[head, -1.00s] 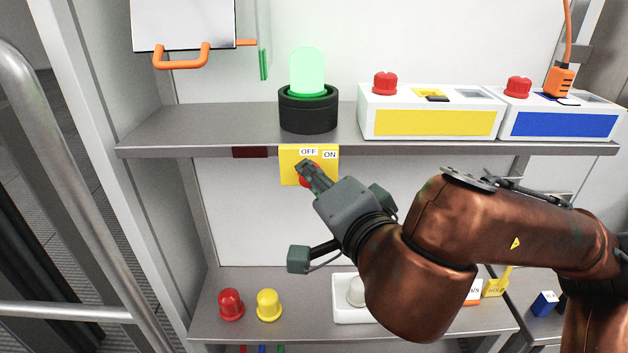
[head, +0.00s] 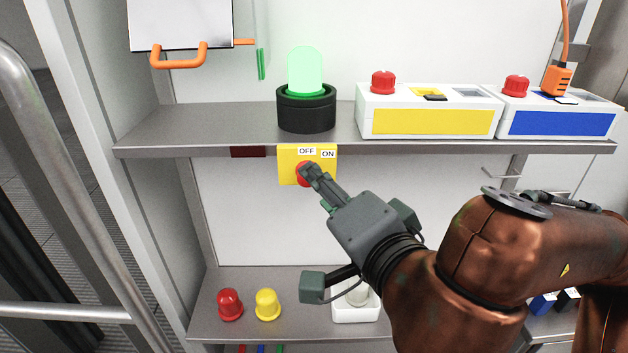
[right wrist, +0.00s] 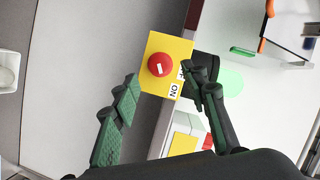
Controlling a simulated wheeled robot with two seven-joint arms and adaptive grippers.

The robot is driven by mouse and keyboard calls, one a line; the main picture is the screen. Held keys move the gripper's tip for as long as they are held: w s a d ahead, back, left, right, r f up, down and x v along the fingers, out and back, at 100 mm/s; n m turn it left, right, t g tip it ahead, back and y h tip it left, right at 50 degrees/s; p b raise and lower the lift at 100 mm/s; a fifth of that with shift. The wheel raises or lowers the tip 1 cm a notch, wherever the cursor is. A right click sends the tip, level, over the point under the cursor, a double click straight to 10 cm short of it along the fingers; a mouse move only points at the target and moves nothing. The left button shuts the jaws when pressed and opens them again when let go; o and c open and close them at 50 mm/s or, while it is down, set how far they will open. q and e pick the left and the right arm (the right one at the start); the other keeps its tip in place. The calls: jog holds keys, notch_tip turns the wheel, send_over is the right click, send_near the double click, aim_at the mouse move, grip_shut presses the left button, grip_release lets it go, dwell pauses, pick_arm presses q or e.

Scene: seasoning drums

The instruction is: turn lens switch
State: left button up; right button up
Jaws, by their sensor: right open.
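The lens switch is a red round knob (head: 303,174) on a yellow plate (head: 288,156) marked OFF and ON, fixed to the front edge of the upper shelf. In the right wrist view the red knob (right wrist: 161,65) shows a white mark, and the yellow plate (right wrist: 153,43) is behind it. A green lamp (head: 306,72) on a black base glows above the switch. My right gripper (head: 310,172) is in front of the knob and partly covers it. In the right wrist view its fingers (right wrist: 163,93) are apart, with nothing between the tips. My left gripper is not in view.
A yellow-fronted box (head: 432,121) and a blue-fronted box (head: 562,124) with red buttons stand on the upper shelf, right of the lamp. Red (head: 230,304) and yellow (head: 267,303) domes sit on the lower shelf. A metal rail (head: 50,130) runs along the left.

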jog(key=v, duration=0.7)
jog(key=shift+s, duration=0.1)
